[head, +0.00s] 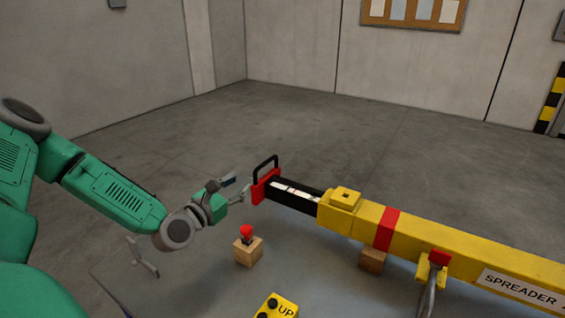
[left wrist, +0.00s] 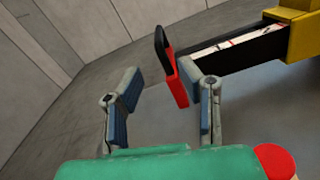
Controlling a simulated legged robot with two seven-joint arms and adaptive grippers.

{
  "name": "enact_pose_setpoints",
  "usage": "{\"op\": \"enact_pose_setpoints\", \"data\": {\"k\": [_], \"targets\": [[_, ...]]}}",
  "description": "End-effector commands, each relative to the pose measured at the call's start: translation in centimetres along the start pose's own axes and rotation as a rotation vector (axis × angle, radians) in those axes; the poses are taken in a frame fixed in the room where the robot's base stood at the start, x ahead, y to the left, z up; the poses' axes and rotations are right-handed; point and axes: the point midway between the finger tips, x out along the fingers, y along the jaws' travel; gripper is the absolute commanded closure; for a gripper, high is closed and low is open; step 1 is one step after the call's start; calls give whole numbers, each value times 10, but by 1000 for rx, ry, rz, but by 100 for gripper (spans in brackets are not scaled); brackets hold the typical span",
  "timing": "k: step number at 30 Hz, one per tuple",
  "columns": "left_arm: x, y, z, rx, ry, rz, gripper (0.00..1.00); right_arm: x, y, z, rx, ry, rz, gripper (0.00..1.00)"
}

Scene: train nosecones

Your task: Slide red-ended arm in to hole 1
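The red-ended arm (head: 293,194) is a black bar with white markings on top. It sticks out of the left end of the yellow spreader beam (head: 415,236). Its red end plate (head: 265,187) carries a black loop handle (head: 266,165). My left gripper (head: 238,189) is open and empty, just left of the red plate. In the left wrist view the open fingers (left wrist: 163,98) show, with the red plate (left wrist: 176,82) beyond the right finger and partly behind it. I cannot tell whether they touch. No hole label is readable. My right gripper is not in view.
A red button on a wooden block (head: 248,249) stands below the left gripper. A yellow UP control box (head: 277,306) is at the bottom edge. A wooden block (head: 372,260) sits under the beam. The floor (head: 210,135) behind is clear.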

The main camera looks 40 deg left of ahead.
Motion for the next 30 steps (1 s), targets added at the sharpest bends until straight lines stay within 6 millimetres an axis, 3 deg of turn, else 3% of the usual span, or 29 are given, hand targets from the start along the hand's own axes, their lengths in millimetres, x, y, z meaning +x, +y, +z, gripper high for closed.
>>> {"op": "enact_pose_setpoints", "data": {"k": [18,24,30], "targets": [[116,5,-6,-1,2,-3,68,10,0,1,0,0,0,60],[132,2,-3,0,2,-2,68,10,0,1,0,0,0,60],[134,2,-3,-3,2,-2,68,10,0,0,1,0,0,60]]}}
